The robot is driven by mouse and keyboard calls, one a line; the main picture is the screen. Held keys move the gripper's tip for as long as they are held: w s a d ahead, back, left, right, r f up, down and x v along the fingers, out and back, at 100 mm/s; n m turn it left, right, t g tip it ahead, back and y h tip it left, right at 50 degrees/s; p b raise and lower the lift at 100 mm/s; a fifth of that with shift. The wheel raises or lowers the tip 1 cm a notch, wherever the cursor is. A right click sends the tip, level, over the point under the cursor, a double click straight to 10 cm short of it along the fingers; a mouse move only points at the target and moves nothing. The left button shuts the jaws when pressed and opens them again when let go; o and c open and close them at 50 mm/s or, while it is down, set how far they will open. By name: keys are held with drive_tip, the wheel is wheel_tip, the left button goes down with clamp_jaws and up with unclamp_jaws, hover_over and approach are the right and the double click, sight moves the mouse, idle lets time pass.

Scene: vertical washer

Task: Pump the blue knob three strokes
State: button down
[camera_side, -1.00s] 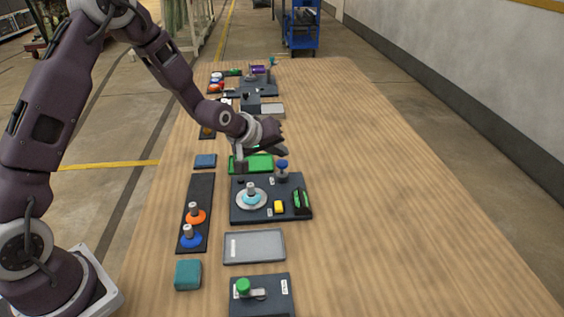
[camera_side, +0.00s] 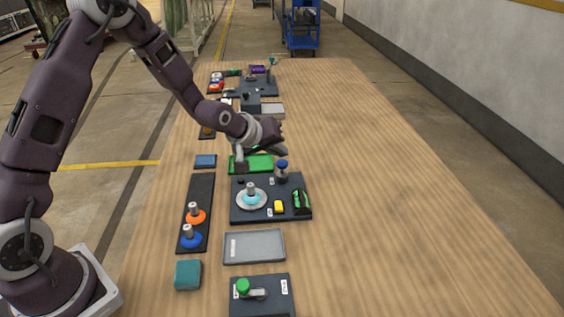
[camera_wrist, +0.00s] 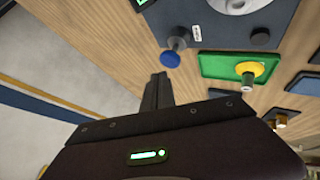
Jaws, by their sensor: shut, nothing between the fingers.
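The blue knob (camera_side: 282,163) is a round cap on a short grey post, upright at the back right of the dark panel (camera_side: 238,213). It also shows in the wrist view (camera_wrist: 169,60), just beyond my fingertips. My gripper (camera_side: 281,150) is shut and empty, a little above and behind the knob in the side view. In the wrist view its closed fingers (camera_wrist: 159,77) point toward the knob, with a small visible gap. I cannot judge the exact height between them.
The dark panel also holds a silver disc with a cyan-based peg (camera_side: 251,194), a yellow block (camera_side: 278,207) and a green-marked part (camera_side: 301,200). A green tray (camera_side: 262,164) lies under my wrist. A grey tray (camera_side: 254,247) sits nearer. The table's right side is clear.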

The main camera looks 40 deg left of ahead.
sight(283, 162)
drive_tip(key=shift+f, duration=0.1)
idle(0.6)
drive_tip(key=shift+f, duration=0.3)
drive_tip(key=shift+f, duration=1.25)
idle(0.9)
drive_tip(key=shift+r, duration=1.65)
drive_tip(key=shift+r, duration=2.5)
drive_tip(key=shift+r, duration=1.95)
